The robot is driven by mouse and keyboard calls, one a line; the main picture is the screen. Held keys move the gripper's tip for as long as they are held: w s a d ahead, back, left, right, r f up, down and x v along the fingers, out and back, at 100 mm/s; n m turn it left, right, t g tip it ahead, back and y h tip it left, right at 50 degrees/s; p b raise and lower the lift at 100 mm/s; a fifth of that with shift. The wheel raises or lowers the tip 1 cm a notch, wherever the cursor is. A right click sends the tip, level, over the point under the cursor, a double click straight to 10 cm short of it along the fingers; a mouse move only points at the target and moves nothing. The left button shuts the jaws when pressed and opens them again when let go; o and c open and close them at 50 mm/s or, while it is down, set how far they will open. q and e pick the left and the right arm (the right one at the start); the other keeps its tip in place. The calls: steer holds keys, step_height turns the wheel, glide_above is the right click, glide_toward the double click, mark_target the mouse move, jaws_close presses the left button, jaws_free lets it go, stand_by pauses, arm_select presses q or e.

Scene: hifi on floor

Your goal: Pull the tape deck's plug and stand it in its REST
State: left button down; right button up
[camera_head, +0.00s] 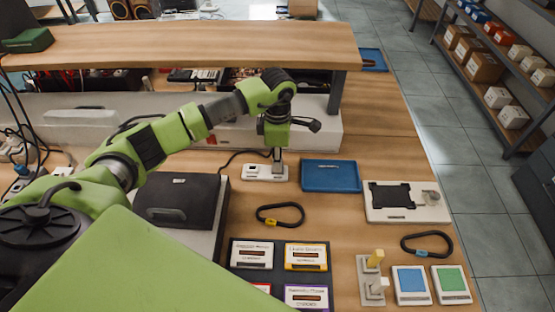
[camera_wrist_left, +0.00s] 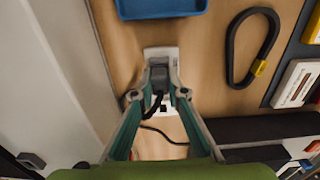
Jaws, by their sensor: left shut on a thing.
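My left gripper (camera_head: 277,160) reaches down over a white socket strip (camera_head: 252,173) on the wooden bench. In the left wrist view the fingertips (camera_wrist_left: 160,88) are shut on a small plug with a dark cable (camera_wrist_left: 165,135) running from it. The plug is mostly hidden by the fingers. The strip shows beyond and below the fingers in that view (camera_wrist_left: 161,52). I cannot tell whether the plug is seated in the strip or just clear of it. A small pale stand (camera_head: 371,294) with a yellow and a white upright piece is at the front right; I cannot tell whether it is the REST. My right gripper is not in view.
A blue tray (camera_head: 331,176) lies right of the strip. A white tray with a black plate (camera_head: 392,195), black loops (camera_head: 280,222) (camera_head: 427,254), labelled cassettes (camera_head: 306,256) and blue and green pads (camera_head: 411,282) lie around. A dark case (camera_head: 180,190) stands left; a raised shelf (camera_head: 190,45) is behind.

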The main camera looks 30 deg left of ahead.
arm_select(q)
steer(key=shift+f, duration=0.2)
stand_by(0.6)
steer(key=c, duration=1.9)
jaws_free()
step_height(320, 180, up, 17)
steer(key=p, duration=0.2)
steer(key=shift+p, duration=0.35)
